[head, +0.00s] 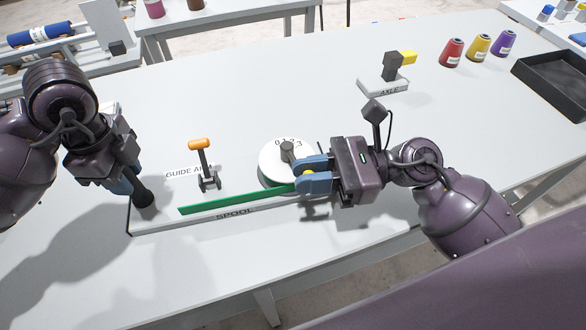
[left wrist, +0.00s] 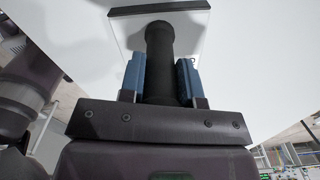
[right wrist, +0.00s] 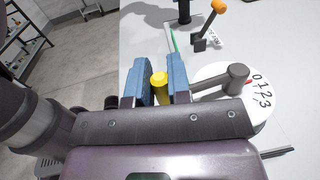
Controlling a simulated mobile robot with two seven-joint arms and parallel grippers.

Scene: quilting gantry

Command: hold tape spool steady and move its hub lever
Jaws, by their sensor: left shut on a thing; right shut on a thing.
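The tape spool (head: 270,160) is a white disc with the numbers 0 to 3, on a board (head: 165,222) labelled SPOOL. Its hub lever (head: 288,152) is grey, with a yellow knob (right wrist: 159,88) at its end. My right gripper (head: 303,177) is shut on the yellow knob, at the right of the disc in the head view. A green tape strip (head: 230,199) runs left from the spool. My left gripper (head: 135,190) is shut on a black upright post (left wrist: 160,60) at the board's left end.
An orange-topped guide arm (head: 199,144) stands on the board between the post and spool. An axle block (head: 385,86), red (head: 452,53), yellow (head: 478,47) and purple (head: 504,43) thread cones and a black tray (head: 556,80) lie farther back. The mid-table is clear.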

